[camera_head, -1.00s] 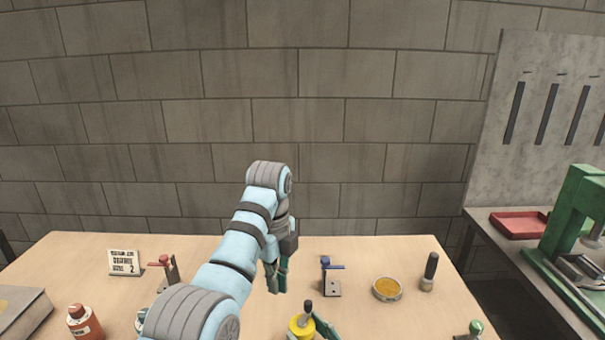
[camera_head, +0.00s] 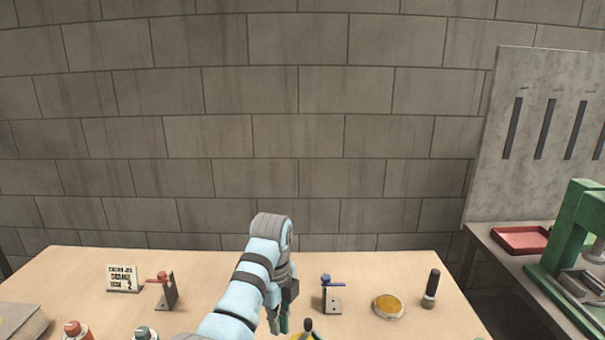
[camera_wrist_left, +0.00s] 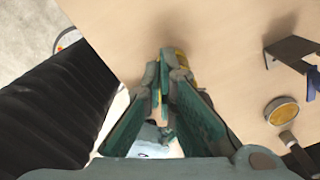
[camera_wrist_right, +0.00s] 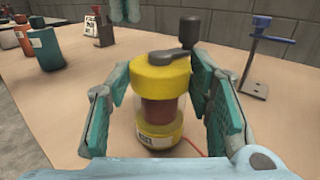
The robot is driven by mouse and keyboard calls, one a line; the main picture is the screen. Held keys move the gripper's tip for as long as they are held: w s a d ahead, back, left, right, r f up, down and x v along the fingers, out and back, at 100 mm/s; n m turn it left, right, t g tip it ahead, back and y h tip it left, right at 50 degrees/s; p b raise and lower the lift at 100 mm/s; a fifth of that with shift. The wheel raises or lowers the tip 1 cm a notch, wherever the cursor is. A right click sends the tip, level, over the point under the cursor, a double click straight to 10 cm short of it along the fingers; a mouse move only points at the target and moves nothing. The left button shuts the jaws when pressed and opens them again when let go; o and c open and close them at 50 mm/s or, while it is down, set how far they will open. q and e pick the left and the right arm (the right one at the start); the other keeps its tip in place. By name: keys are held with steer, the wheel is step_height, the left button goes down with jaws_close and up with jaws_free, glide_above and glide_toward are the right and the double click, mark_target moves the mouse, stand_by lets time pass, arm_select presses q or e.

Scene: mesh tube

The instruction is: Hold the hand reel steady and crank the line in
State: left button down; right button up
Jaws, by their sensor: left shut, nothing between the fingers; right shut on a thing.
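The hand reel (camera_wrist_right: 158,108) has yellow ends, a red-brown spool and a grey crank arm with a dark upright knob (camera_wrist_right: 188,30). In the right wrist view my right gripper (camera_wrist_right: 158,100) has its fingers on both sides of the reel, shut on it, with the reel upright. A thin red line (camera_wrist_right: 193,149) shows at its base. In the head view only the reel's top (camera_head: 303,335) shows at the bottom edge. My left gripper (camera_head: 278,325) is shut and empty, just left of the knob; its closed fingers (camera_wrist_left: 163,75) partly hide the yellow reel (camera_wrist_left: 185,62).
A sign (camera_head: 122,279), a red-handled stand (camera_head: 166,290) and bottles (camera_head: 77,331) stand to the left. The table's back half is mostly clear.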

arm_select(q)
steer(key=shift+d, duration=0.5)
stand_by(0.5)
steer(key=shift+a, duration=0.1)
step_height(320, 180, up, 6)
steer(key=shift+a, duration=0.3)
stand_by(0.3)
arm_select(e)
steer(key=o, duration=1.3)
